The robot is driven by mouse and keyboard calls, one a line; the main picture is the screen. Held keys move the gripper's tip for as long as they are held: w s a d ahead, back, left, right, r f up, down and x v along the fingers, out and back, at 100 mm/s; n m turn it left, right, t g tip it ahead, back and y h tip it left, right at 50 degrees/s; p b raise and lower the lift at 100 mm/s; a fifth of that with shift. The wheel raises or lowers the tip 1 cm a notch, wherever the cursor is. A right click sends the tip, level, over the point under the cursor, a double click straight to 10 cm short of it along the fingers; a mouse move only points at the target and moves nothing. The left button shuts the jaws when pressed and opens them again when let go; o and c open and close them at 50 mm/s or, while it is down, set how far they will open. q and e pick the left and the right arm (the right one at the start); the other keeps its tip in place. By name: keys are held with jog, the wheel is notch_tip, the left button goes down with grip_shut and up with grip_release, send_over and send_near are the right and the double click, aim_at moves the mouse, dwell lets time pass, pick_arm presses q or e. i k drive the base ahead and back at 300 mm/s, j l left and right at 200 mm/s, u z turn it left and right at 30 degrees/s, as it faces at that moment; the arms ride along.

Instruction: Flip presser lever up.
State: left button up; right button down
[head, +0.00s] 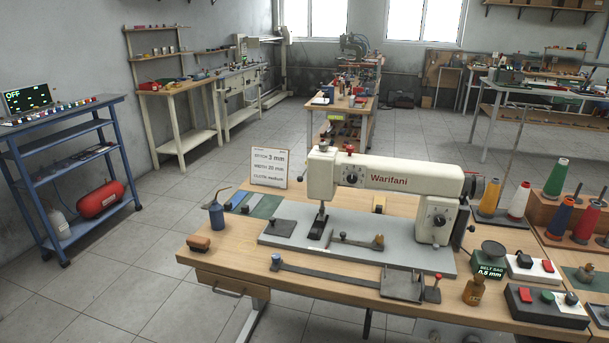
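A cream sewing machine marked "Warifani" (395,178) stands on a grey bed plate (370,255) on the wooden table. A dark needle bar and presser foot (319,222) come down from the head to the plate. I cannot make out the presser lever for certain; it is too small or hidden behind the head. Neither of my grippers is in view.
A white sign (269,168), a blue oil can (217,216) and a brown block (199,243) are left of the machine. A long metal bar (330,274) lies in front. Thread cones (519,201), a brown bottle (474,292) and button boxes (545,304) crowd the right.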

aim_at(299, 178)
jog(key=i+j, duration=0.75)
